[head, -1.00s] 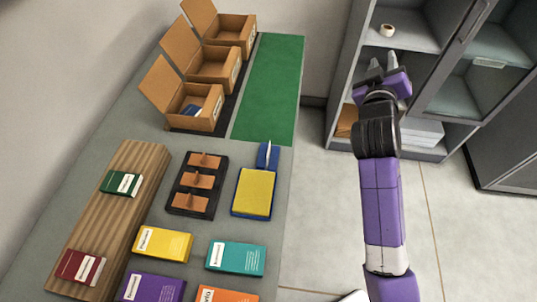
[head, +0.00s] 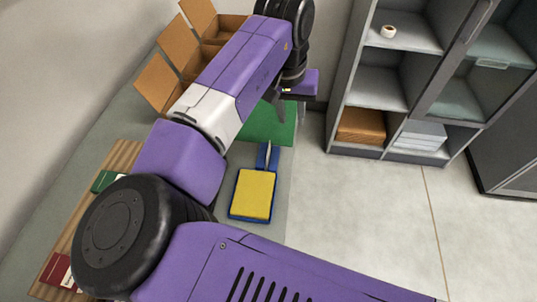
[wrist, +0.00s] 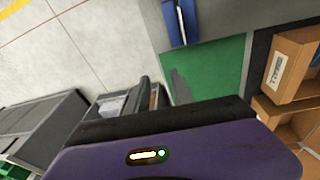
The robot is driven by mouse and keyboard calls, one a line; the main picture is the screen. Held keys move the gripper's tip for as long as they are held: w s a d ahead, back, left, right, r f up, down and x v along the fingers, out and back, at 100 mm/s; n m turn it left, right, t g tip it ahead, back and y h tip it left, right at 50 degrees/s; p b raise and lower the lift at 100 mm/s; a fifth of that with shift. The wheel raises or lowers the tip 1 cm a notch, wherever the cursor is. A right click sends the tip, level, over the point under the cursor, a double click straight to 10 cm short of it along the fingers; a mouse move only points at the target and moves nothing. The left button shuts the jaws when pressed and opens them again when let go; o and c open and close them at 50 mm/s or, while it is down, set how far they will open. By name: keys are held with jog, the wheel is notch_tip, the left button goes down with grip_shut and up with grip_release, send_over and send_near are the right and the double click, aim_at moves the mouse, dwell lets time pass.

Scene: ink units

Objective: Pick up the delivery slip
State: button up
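A thin whitish upright piece, possibly the delivery slip (head: 268,149), stands in a small blue holder (head: 263,160) behind the yellow pad. The holder with its pale strip also shows at the top of the wrist view (wrist: 181,18). I cannot read any print on it. My gripper (head: 289,113) is above the green mat, beyond the holder and a little to its right. Its two fingers are apart, with nothing seen between them. In the wrist view its purple body fills the lower part.
A yellow pad in a blue tray (head: 235,216) lies before the holder. Open cardboard boxes (head: 158,82) stand at the back left, beside the green mat (head: 285,135). My arm hides much of the table. A grey shelf unit (head: 378,88) stands right; the floor between is clear.

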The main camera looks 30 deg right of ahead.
jog(key=y, duration=0.2)
send_near(268, 154)
jog(key=w+f, duration=0.1)
jog(key=w, duration=0.2)
jog(key=shift+n+g, duration=0.3)
jog(key=shift+s+d+f, duration=0.1)
jog(key=shift+s+f, duration=0.1)
jog(key=shift+f, duration=1.15)
jog(key=shift+s+d+f, duration=0.1)
jog(key=shift+s+f, duration=0.1)
jog(key=shift+f, duration=1.1)
jog(key=shift+s+d+f, duration=0.1)
jog(key=shift+s+f, duration=0.1)
jog(key=shift+f, duration=1.15)
grip_shut()
